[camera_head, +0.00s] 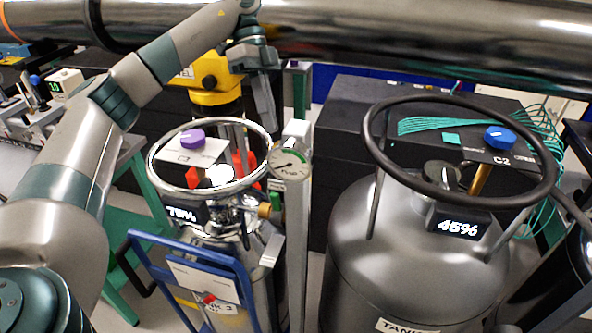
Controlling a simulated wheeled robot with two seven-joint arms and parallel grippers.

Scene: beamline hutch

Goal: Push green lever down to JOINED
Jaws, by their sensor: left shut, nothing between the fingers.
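My left arm comes in from the left and reaches over the smaller tank. My left gripper (267,125) is shut and empty, its fingers pointing down just above and behind the round gauge (290,165). A small green part (277,200) shows below the gauge, beside the upright metal post (297,240). I cannot tell whether it is the green lever, and no JOINED marking is readable. The fingertips are above this green part and appear apart from it. My right gripper is not in view.
The smaller tank has a silver ring (160,150), a purple knob (192,139) and a blue frame (245,285). A larger grey tank (385,265) reading 45% stands right, under a black ring (545,185). A thick metal pipe (430,35) crosses the top.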

